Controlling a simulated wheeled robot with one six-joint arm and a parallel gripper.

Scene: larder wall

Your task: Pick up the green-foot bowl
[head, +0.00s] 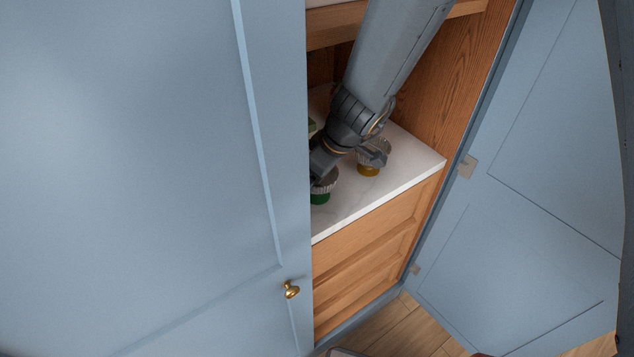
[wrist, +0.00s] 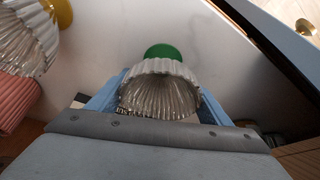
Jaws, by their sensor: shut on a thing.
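The green-foot bowl (head: 325,185) is a grey, ribbed bowl on the white shelf top, partly hidden by my gripper and the blue door's edge. In the wrist view the bowl (wrist: 160,88) sits between the blue fingers, its open side towards the camera and its green foot (wrist: 163,51) beyond. My gripper (head: 323,172) reaches down into the cupboard and is shut on this bowl. I cannot tell whether the foot still touches the shelf.
A yellow-foot bowl (head: 372,160) stands close to the right of my gripper. A pink ribbed thing (wrist: 14,103) shows at the wrist view's left. Blue doors (head: 150,180) flank the opening; the white shelf's (head: 405,168) front right is clear.

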